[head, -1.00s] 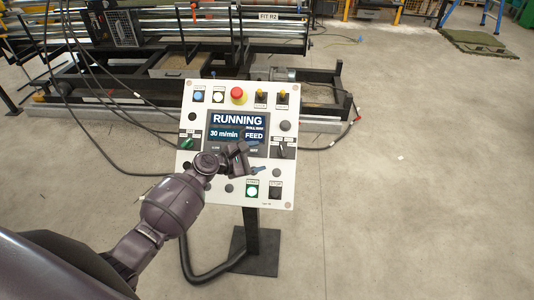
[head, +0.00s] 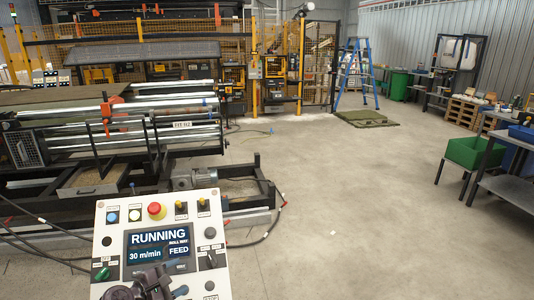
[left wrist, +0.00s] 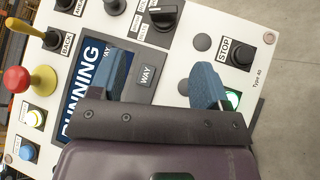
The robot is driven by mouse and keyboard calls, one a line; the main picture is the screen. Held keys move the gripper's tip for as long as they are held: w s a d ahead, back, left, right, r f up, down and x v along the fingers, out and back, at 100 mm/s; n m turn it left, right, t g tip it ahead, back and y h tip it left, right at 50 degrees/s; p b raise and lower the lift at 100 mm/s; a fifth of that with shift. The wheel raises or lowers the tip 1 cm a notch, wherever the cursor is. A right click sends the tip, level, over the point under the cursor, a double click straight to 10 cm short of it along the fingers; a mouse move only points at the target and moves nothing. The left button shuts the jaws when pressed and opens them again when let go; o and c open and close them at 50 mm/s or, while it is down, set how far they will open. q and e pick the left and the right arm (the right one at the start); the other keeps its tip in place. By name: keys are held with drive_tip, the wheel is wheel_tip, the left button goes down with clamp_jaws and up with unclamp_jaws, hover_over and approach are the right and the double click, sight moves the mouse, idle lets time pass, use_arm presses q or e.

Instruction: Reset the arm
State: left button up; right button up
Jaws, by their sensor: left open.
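My left gripper (head: 150,284) is at the bottom of the head view, in front of the lower part of the white control panel (head: 222,258). In the left wrist view its two blue-grey fingertips (left wrist: 162,80) are spread wide, with nothing between them. They are over the panel face, one over the screen and one near the lit green button (left wrist: 232,99). Whether they touch the panel I cannot tell. The screen (head: 158,246) reads RUNNING, 30 m/min, FEED. My right gripper is not in view.
A roller machine (head: 150,132) stands behind the panel at left, with cables on the floor. Yellow fencing (head: 290,80), a blue ladder (head: 357,75) and a turf piece (head: 368,119) are farther back. A green bin (head: 475,152) is at right.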

use_arm(q)
drive_tip(key=s+f+m+y, duration=0.4)
drive_tip(key=s+m, duration=0.5)
drive_tip(key=s, duration=0.5)
drive_tip(key=s+f+m+y, duration=0.4)
drive_tip(key=s+m, duration=0.6)
drive_tip(key=s, duration=0.4)
drive_tip(key=shift+s+f+g, duration=0.15)
drive_tip(key=shift+f+g, duration=0.15)
drive_tip(key=shift+f, duration=0.25)
